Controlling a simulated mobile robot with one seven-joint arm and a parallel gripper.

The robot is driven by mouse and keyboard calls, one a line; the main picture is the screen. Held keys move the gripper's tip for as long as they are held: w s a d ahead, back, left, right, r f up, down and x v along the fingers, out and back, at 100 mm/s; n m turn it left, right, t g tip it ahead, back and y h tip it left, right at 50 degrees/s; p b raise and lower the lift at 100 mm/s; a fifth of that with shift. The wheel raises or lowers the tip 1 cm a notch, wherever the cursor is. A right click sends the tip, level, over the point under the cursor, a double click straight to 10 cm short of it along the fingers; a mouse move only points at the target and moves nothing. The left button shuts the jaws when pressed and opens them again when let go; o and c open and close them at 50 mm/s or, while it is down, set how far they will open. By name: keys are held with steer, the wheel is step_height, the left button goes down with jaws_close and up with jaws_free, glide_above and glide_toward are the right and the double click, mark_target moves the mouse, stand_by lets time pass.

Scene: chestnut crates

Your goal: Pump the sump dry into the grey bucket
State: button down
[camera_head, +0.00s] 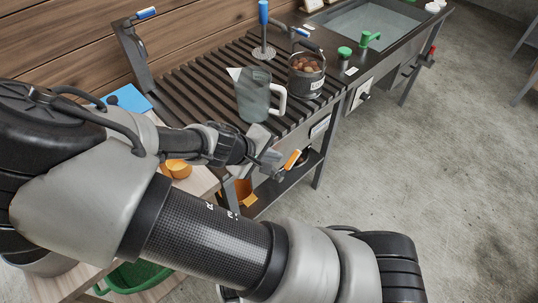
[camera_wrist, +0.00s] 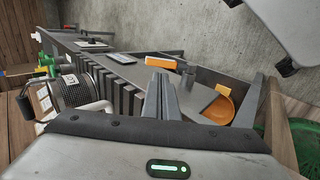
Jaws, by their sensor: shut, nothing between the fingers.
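My gripper (camera_head: 272,158) is shut and empty near the front left corner of the slatted bench. Its closed fingers (camera_wrist: 161,98) show in the wrist view. An orange handle (camera_head: 291,160) is just right of the fingertips; it also shows in the wrist view (camera_wrist: 163,59). I cannot tell whether they touch. A basin of grey-green liquid (camera_head: 372,22) is sunk in the far end of the bench; I cannot tell whether it is the sump. A blue-handled lever (camera_head: 146,14) stands at the bench's left corner. No grey bucket is clearly identifiable; a grey rim at lower left is mostly hidden.
A clear jug (camera_head: 256,98), a dark labelled pail of chestnuts (camera_head: 306,82) and a blue-handled tool with a perforated disc (camera_head: 263,28) stand on the slats (camera_head: 195,75). An orange bowl (camera_head: 178,169) and a green tub (camera_head: 140,275) are lower left. The floor at right is clear.

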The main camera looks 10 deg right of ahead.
mark_target(291, 159)
steer(key=b+x, duration=0.2)
steer(key=x, duration=0.6)
steer(key=shift+w+d+f, duration=0.1)
steer(key=shift+d+f, duration=0.05)
steer(key=shift+f, duration=0.2)
